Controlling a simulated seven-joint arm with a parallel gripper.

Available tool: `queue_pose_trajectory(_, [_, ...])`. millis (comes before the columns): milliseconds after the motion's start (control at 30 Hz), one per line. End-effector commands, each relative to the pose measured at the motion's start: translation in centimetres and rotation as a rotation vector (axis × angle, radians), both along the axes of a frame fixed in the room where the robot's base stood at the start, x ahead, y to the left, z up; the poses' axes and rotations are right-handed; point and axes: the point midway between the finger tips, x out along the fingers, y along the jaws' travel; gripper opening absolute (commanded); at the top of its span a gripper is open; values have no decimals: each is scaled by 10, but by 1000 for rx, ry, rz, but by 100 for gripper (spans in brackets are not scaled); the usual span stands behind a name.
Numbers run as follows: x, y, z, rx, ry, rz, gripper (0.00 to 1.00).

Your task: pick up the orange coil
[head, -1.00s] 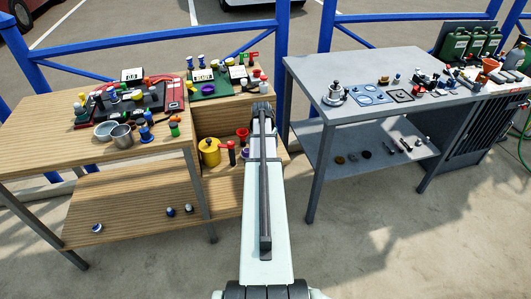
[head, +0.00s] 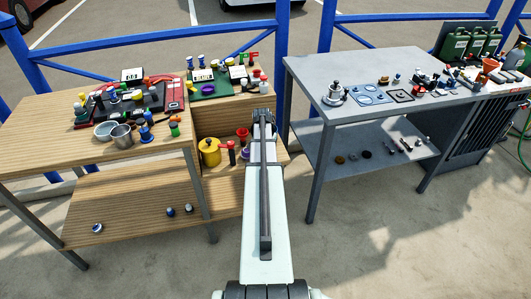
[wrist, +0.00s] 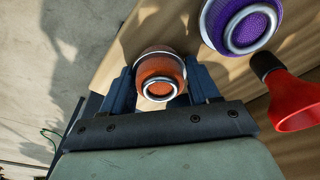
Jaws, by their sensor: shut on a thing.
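The orange coil (wrist: 157,68) is a short ribbed drum with a bright metal ring on its near end. In the wrist view it sits between the two dark fingers of my gripper (wrist: 160,76), which are shut on it from both sides. Wooden surface shows behind it; I cannot tell whether the coil touches that surface. In the head view my arm hides the coil and the fingertips.
A purple coil (wrist: 243,24) lies close by, right of the orange one, with a red funnel (wrist: 298,102) beyond it. A yellow pot (head: 210,152) stands on the lower wooden shelf. A grey table (head: 330,70) stands to the right.

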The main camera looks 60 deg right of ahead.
Motion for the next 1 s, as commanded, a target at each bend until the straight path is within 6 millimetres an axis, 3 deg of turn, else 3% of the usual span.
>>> queue_pose_trajectory(133, [0, 0, 0, 0, 0, 0, 25])
queue_pose_trajectory(467, [0, 0, 6, 0, 0, 0, 25])
queue_pose_trajectory(1000, [0, 0, 82, -1, -1, 0, 25])
